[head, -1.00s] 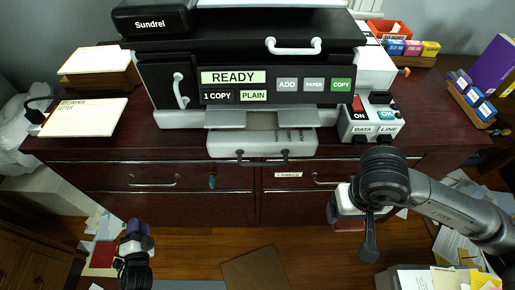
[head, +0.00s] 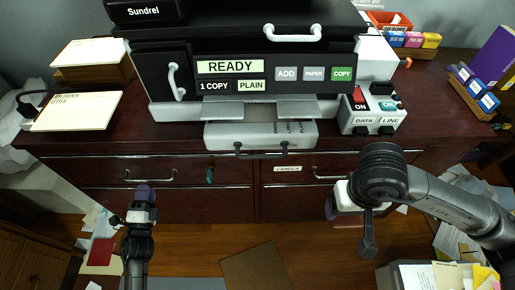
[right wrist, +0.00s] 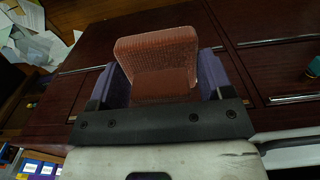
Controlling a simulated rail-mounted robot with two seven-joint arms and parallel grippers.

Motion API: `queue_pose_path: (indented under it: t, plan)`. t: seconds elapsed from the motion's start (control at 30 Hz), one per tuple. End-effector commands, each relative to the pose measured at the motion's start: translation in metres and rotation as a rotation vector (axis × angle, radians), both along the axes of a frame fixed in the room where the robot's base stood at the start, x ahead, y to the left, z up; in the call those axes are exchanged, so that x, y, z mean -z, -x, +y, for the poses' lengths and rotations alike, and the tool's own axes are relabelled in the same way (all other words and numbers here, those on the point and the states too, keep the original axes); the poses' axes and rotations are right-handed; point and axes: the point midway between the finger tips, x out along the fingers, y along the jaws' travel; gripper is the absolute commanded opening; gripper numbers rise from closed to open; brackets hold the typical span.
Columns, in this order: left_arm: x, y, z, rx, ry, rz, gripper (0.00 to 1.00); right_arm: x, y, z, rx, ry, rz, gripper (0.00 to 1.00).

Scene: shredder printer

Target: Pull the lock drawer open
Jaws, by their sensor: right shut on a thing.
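The lock drawer (head: 110,172) is the upper left drawer of the dark wood cabinet. It has a bar handle (head: 149,176) and a teal key (head: 210,174) at its right, and it looks closed. My left gripper (head: 144,193) is upright in front of the cabinet, just below the handle in the head view; contact cannot be told. Its purple fingertips appear close together, but the gap is hidden. My right gripper (head: 331,208) has purple fingers shut on a reddish ribbed block (right wrist: 157,58), which fills the space between them in the right wrist view.
A printer (head: 250,90) stands on the cabinet, with its grey tray (head: 225,134) jutting over the front edge. A LABELS drawer (head: 400,165) is at right. A switch box (head: 372,112) and paper stacks are on top. Papers (head: 100,255) and a brown mat (head: 255,270) lie on the floor.

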Motion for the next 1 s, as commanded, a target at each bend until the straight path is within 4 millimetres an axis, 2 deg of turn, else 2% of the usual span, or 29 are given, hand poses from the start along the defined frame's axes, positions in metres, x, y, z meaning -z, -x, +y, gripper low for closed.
queue_pose_path:
  t: [0.1, 0.3, 0.77, 1.0]
  plan:
    - [-0.002, -0.017, 0.001, 0.000, 0.000, -0.001, 0.37, 0.007, 0.000, 0.000, 0.000, 0.000, 0.000, 0.51]
    - [-0.006, -0.036, 0.001, -0.001, 0.000, 0.000, 0.37, 0.011, 0.000, 0.000, 0.000, 0.000, 0.000, 0.51]
    - [-0.009, -0.042, 0.001, -0.001, 0.001, 0.001, 0.37, 0.012, 0.000, 0.000, 0.000, 0.000, 0.000, 0.51]
    - [-0.008, -0.042, 0.001, -0.001, 0.001, 0.001, 0.14, 0.012, 0.000, 0.000, 0.000, 0.000, 0.000, 0.51]
